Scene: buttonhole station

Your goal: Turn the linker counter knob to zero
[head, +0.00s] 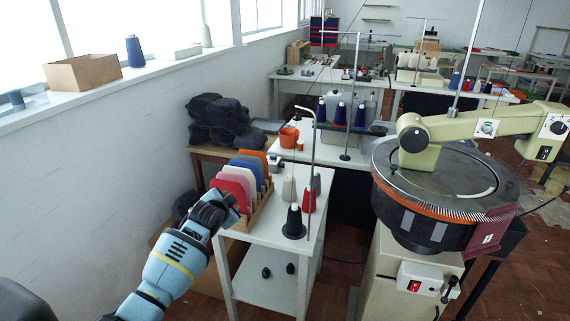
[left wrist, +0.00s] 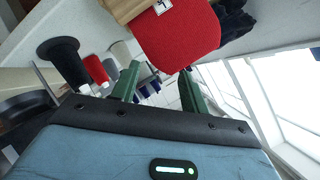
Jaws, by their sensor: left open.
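The linker (head: 445,180) stands at the right in the head view, a round dark drum with an orange band, a toothed rim and a pale green arm (head: 470,125) above it. A small white dial (head: 487,128) sits on the arm's side, and a round dark-faced knob (head: 558,128) is at its right end. I cannot tell which is the counter knob, and any markings are too small to read. My left gripper (head: 232,204) is at the side table, far left of the linker. In the left wrist view its green fingers (left wrist: 158,85) are apart with nothing between them. My right gripper is not in view.
A white side table (head: 262,232) holds a rack of coloured panels, including a red one (left wrist: 178,35), near my left gripper. A black cone (head: 294,222), a red cone (head: 309,200) and a thin stand (head: 312,150) are between it and the linker. A switch box (head: 428,280) hangs below the drum.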

